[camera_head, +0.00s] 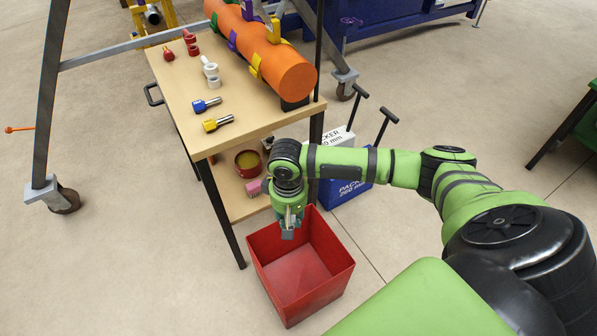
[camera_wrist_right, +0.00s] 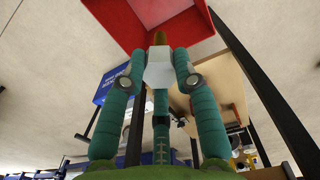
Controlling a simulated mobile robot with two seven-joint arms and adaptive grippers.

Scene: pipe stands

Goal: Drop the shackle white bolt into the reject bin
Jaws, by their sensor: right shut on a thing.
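The open red reject bin (camera_head: 266,262) stands on the floor in front of the table and looks empty inside. My right gripper (camera_head: 288,232) points down over the bin's back part, above its rim. In the head view the bolt is mostly hidden by the gripper. My left gripper is out of view.
The wooden table (camera_head: 182,110) carries an orange pipe (camera_head: 265,55), white pieces (camera_head: 210,70), red pieces (camera_head: 190,42), a blue bolt (camera_head: 205,105) and a yellow bolt (camera_head: 217,123). A blue packer box (camera_head: 340,190) stands behind the bin. Floor left of the bin is clear.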

